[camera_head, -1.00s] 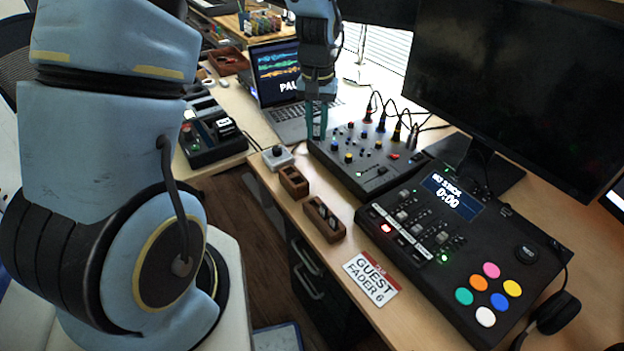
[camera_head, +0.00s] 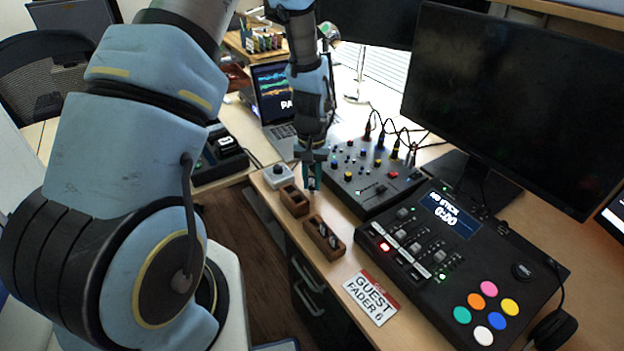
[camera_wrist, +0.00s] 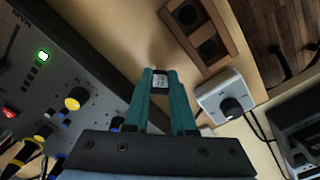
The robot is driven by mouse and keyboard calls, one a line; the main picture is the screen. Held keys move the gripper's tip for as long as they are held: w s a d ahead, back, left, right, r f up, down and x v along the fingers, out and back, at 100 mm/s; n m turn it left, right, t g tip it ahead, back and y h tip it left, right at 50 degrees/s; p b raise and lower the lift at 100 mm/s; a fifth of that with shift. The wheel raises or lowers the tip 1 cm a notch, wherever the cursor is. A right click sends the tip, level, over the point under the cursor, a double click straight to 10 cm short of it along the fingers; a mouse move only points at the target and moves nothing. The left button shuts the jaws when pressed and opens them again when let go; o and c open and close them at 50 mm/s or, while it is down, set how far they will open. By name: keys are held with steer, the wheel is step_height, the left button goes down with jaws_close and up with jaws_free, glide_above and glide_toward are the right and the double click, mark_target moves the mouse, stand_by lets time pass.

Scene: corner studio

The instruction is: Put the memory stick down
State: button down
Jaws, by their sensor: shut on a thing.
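My gripper (camera_head: 312,184) is shut on the memory stick, fingers pointing down, between the wooden blocks and the mixer. In the wrist view the memory stick (camera_wrist: 160,82) is a small dark piece with a pale label, held between the teal fingertips. In the head view the fingers mostly hide it. A small wooden block (camera_head: 294,201) with two square recesses stands just left of the fingers; it also shows in the wrist view (camera_wrist: 185,28), apart from the stick. I cannot tell how high the stick is above the desk.
A second wooden block (camera_head: 325,239) holds small sticks. A white knob box (camera_head: 279,177) is at the desk's left edge. The mixer (camera_head: 372,207) and the black console (camera_head: 410,285) stand to the right. A guest card (camera_head: 371,297) lies in front. Bare desk is narrow here.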

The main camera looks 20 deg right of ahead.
mark_target(312, 177)
steer(key=shift+f, duration=0.1)
steer(key=shift+f+b, duration=0.4)
steer(key=shift+f, duration=0.1)
steer(key=c, duration=0.8)
jaws_free()
steer(key=shift+o, duration=0.2)
steer(key=shift+r, duration=0.1)
steer(key=shift+r+p, duration=0.35)
steer(key=shift+r, duration=0.05)
step_height(312, 177, up, 12)
steer(key=b, duration=0.2)
steer(key=s+a+r+n, duration=0.2)
steer(key=s+a, duration=0.1)
steer(key=a, duration=0.8)
steer(key=s+a+r+n+t, duration=0.1)
steer(key=s+a+r+n, duration=0.1)
steer(key=a, duration=0.9)
steer(key=shift+s+a+r+t, duration=0.3)
steer(key=shift+s+a+r, duration=0.1)
steer(key=shift+s+r, duration=0.6)
